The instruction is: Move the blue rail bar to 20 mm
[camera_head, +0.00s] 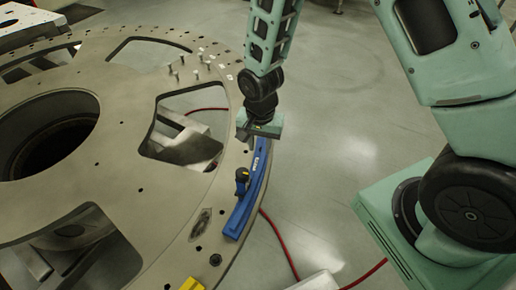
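The blue rail bar (246,202) is a slightly curved strip lying along the right rim of the big round turret plate (160,228). A small dark, yellow-marked knob (241,175) stands at its inner side near the middle. White marks show on its upper part. My gripper (256,130) is at the bar's far end, pointing down over it. The gripper body hides the fingertips and that end of the bar, so I cannot tell whether they touch or whether the fingers are apart.
Several upright pins (190,70) stand on the plate's far part. The plate has large cut-outs and a dark central hole (45,135). A yellow block (191,284) sits at the near rim. A red cable (280,245) runs over open floor at the right.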

